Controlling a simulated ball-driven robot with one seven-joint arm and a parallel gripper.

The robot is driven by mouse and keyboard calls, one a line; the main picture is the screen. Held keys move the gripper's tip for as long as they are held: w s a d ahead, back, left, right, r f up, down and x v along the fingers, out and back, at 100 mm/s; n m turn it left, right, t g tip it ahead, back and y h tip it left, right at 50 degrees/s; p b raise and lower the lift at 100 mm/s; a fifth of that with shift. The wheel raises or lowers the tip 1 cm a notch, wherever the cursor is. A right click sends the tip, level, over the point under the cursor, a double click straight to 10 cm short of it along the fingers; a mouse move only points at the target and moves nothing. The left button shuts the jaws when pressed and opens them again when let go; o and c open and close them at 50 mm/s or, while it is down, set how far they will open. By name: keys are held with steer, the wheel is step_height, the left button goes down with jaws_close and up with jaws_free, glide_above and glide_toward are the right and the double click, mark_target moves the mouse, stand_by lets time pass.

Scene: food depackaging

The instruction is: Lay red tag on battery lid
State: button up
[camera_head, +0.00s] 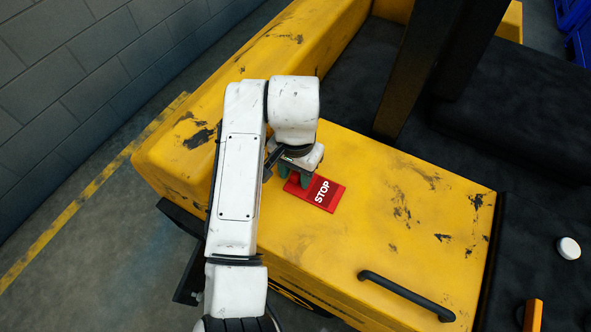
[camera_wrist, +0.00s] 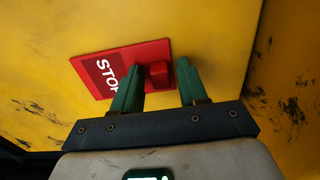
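The red tag (camera_head: 325,193) with white STOP lettering lies flat on the yellow battery lid (camera_head: 370,235). It also shows in the wrist view (camera_wrist: 96,73), where a raised red block (camera_wrist: 160,75) stands at one end of it. My gripper (camera_head: 298,181) is low over that end of the tag. In the wrist view its two green fingers (camera_wrist: 158,80) stand on either side of the red block, with small gaps visible, so it looks open. The left finger hides part of the lettering. Whether the fingertips touch the tag cannot be told.
A black handle (camera_head: 405,295) is fixed near the front edge of the lid. A dark post (camera_head: 415,70) rises behind the lid, by a black seat (camera_head: 520,105). A white knob (camera_head: 568,248) and an orange lever (camera_head: 533,315) are at right. Lid space right of the tag is clear.

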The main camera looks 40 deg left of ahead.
step_height(320, 180, up, 12)
steer(key=shift+r+p, duration=0.2)
steer(key=shift+p, duration=0.8)
steer(key=shift+s+f, duration=0.1)
